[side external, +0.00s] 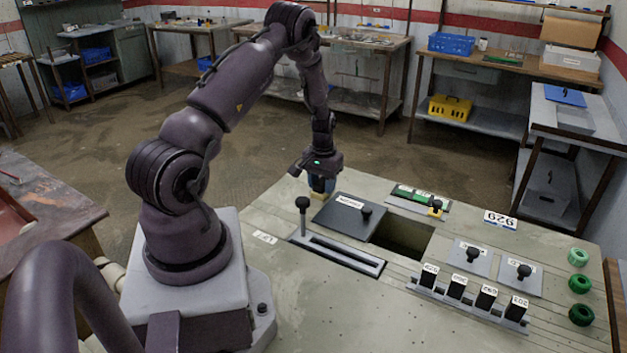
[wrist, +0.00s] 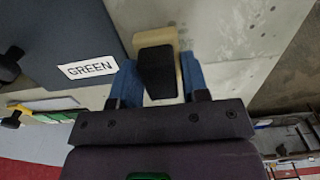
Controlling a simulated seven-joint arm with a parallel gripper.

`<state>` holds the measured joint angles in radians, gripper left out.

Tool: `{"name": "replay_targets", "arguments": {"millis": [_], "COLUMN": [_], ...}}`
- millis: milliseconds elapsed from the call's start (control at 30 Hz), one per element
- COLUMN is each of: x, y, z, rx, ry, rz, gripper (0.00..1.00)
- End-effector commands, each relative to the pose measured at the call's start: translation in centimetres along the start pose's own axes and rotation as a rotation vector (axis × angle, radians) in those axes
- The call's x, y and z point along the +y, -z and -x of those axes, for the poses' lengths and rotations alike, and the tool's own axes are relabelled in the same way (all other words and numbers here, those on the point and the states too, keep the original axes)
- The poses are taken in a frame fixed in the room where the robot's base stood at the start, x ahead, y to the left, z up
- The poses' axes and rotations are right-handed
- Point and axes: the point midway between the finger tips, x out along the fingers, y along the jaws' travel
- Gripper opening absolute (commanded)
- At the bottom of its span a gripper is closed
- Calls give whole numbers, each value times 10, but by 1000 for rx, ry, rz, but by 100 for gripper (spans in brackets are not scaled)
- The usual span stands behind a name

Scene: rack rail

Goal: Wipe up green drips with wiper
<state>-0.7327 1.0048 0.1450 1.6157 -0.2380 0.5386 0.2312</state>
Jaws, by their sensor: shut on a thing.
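My gripper (side external: 322,184) is at the far edge of the grey bench top, beside a dark cover plate (side external: 340,221). In the wrist view my gripper (wrist: 159,82) has its blue fingers shut on the black handle of the wiper (wrist: 157,70). The wiper has a tan base (wrist: 165,36), which also shows low under my fingers in the side view (side external: 317,196). The base is at or just above the bench top; I cannot tell if it touches. The cover plate's label (wrist: 88,67) reads GREEN. I make out no green drips in either view.
A square dark opening (side external: 402,238) lies right of the cover plate. A slotted rail (side external: 340,252) with an upright knob (side external: 303,203) is in front. Several labelled black blocks (side external: 457,285) stand in a rack at right. Green rings (side external: 580,283) lie at the right edge.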

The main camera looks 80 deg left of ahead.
Motion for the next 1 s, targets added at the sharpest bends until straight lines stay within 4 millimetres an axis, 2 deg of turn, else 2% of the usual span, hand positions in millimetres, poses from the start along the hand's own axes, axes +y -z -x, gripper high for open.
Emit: {"name": "replay_targets", "arguments": {"millis": [100,233,1000], "x": [13,10,-63], "y": [-1,-13,-12], "z": [0,0,-1], "rx": [-1,-2,0], "ry": [-1,-2,1], "rz": [-3,1,3], "gripper": [19,19,19]}}
